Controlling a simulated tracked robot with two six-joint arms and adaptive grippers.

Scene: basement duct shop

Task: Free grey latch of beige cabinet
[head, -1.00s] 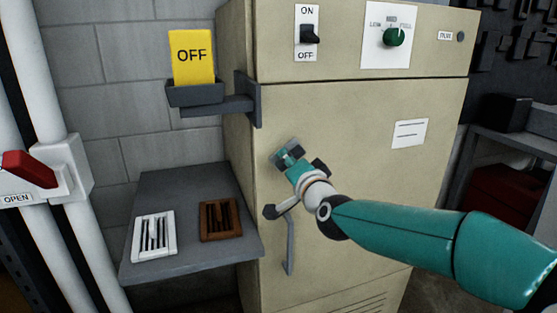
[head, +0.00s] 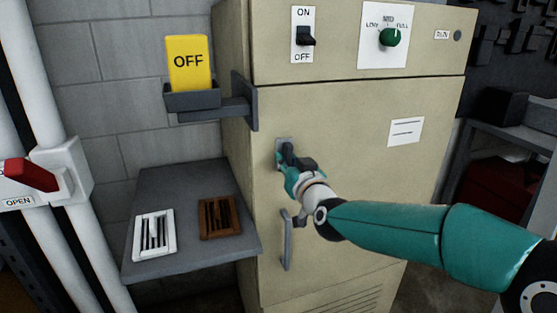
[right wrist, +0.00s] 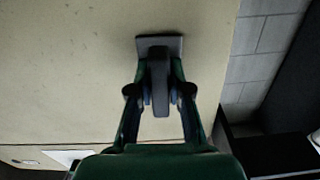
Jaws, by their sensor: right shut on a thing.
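The beige cabinet (head: 340,200) stands in the middle of the head view. Its grey latch (head: 280,144) is on the left part of the door, above the grey door handle (head: 287,245), and my right gripper partly covers it there. My right gripper (head: 291,160) is at the latch. In the right wrist view the latch (right wrist: 160,84) shows as a dark lever on a square grey plate, with the fingers of my right gripper (right wrist: 160,98) closed on its two sides. The lever lies lengthwise between the fingers. My left gripper is not in view.
A grey shelf (head: 190,255) at the left bears a white vent grille (head: 154,236) and a brown one (head: 220,218). Above it, a yellow OFF card (head: 189,62) stands in a grey bracket (head: 225,110) jutting out by the cabinet. A red-handled valve box (head: 62,172) is far left.

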